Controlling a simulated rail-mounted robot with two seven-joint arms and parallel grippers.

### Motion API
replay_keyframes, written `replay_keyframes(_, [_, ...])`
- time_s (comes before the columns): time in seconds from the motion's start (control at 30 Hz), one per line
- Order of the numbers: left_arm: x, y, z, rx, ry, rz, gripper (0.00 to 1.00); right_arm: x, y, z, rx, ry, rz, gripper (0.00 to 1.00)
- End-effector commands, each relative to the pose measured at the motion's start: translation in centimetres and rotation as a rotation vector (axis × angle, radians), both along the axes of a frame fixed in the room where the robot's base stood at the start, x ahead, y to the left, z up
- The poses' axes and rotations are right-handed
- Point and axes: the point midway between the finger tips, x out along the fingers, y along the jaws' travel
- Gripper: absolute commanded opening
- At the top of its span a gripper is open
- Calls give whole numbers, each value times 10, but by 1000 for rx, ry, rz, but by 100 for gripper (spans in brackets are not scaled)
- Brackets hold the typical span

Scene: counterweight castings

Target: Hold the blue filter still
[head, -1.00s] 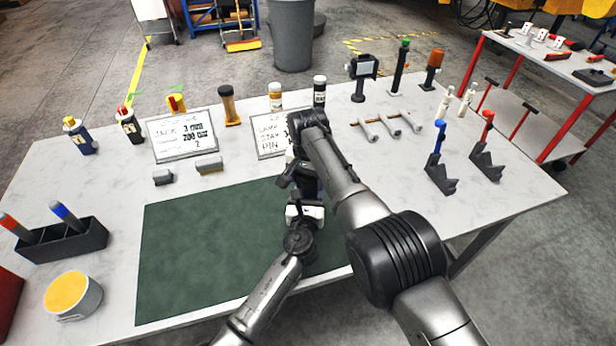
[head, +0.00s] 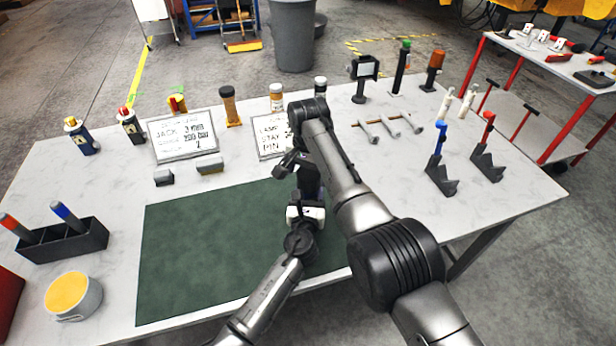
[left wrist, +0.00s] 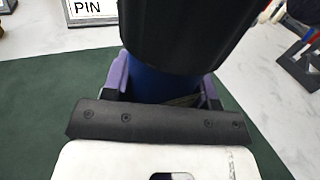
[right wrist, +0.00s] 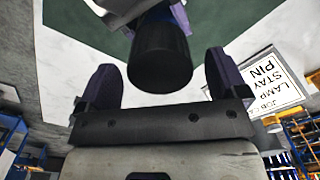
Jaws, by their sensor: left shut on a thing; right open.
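The blue filter shows in the left wrist view as a blue body (left wrist: 165,84) under a wide black cap (left wrist: 185,35). My left gripper (head: 306,205) is shut around the blue body and holds it above the green mat (head: 200,250). In the head view the filter (head: 309,180) is a dark upright shape, partly covered by my arms. My right gripper (right wrist: 163,84) is open; in the right wrist view its two purple-backed fingers stand on either side of the black cap (right wrist: 160,60), with gaps and no clear contact. It also shows in the head view (head: 291,163).
Two cards (head: 183,135) (head: 272,135) stand behind the mat, with several bottles behind them. Grey wrenches (head: 390,127) and two black stands (head: 440,175) (head: 487,160) are on the right. A black holder (head: 65,240) and a yellow-topped tin (head: 74,295) are on the left.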

Motion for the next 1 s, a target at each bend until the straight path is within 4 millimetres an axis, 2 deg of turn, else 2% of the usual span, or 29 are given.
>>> replay_keyframes(0.2, [0, 0, 0, -1, 0, -1, 0, 0, 0, 15, -1, 0, 0, 92])
replay_keyframes(0.47, [0, 0, 0, -1, 0, -1, 0, 0, 0, 16, 0, 0, 0, 92])
replay_keyframes(0.57, [0, 0, 0, -1, 0, -1, 0, 0, 0, 18, 0, -3, 0, 86])
replay_keyframes(0.67, [0, 0, 0, -1, 0, -1, 0, 3, 0, 30, 0, -21, 0, 86])
replay_keyframes(0.77, [0, 0, 0, -1, 0, -1, 0, 9, -2, 56, -6, -55, -1, 86])
replay_keyframes(0.8, [0, 0, 0, -1, 0, -1, 0, 9, -2, 61, -10, -51, 39, 86])
replay_keyframes(1.0, [0, 0, 0, -1, 0, -1, 0, 5, -2, 54, -10, -19, 401, 86])
